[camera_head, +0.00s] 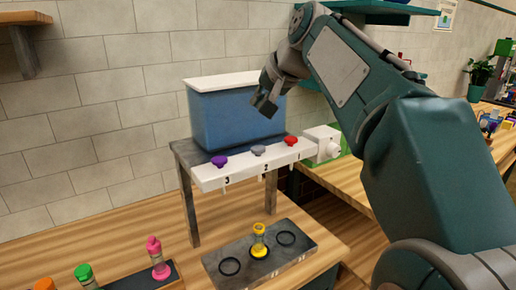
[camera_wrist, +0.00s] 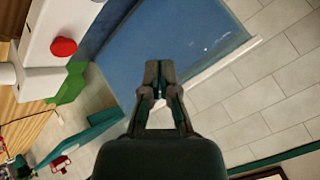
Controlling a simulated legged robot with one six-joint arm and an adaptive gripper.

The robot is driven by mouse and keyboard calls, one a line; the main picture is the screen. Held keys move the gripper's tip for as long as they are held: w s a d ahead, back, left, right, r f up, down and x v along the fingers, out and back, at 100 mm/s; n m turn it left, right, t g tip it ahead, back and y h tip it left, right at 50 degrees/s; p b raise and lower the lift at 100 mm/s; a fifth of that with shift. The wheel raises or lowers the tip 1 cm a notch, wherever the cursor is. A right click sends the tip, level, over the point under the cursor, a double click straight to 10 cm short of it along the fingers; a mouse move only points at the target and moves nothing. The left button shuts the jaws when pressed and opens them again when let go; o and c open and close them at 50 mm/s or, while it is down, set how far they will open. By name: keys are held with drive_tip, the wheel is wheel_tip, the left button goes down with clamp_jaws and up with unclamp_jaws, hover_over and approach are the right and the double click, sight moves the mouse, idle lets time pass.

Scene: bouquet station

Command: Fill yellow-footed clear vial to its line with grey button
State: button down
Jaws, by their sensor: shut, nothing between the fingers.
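The yellow-footed clear vial (camera_head: 259,240) stands upright in the middle ring of the grey tray, below the dispenser panel. Its top is also yellow. Its line and liquid level are too small to tell. The grey button (camera_head: 258,150) sits in the middle of the white panel (camera_head: 212,180), by the number 2, between a purple button (camera_head: 219,161) and a red button (camera_head: 290,141). My gripper (camera_head: 264,106) is shut and empty, above the panel in front of the blue tank. In the wrist view my fingertips (camera_wrist: 158,77) meet against the blue tank; the grey button does not show there.
The blue tank (camera_head: 225,120) with a white lid stands on a grey stand (camera_head: 187,203). The tray (camera_head: 225,255) has empty rings either side of the vial. A pink-topped vial (camera_head: 155,250) stands to the left, with green and orange tops beyond. The red button (camera_wrist: 64,47) shows in the wrist view.

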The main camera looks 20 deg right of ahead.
sight(259, 149)
drive_tip(key=shift+f, duration=4)
drive_tip(key=shift+f, duration=0.35)
drive_tip(key=shift+s+f, duration=0.1)
drive_tip(key=shift+f, duration=0.5)
drive_tip(key=shift+r, duration=1)
drive_tip(key=shift+r, duration=0.15)
drive_tip(key=shift+r, duration=2.35)
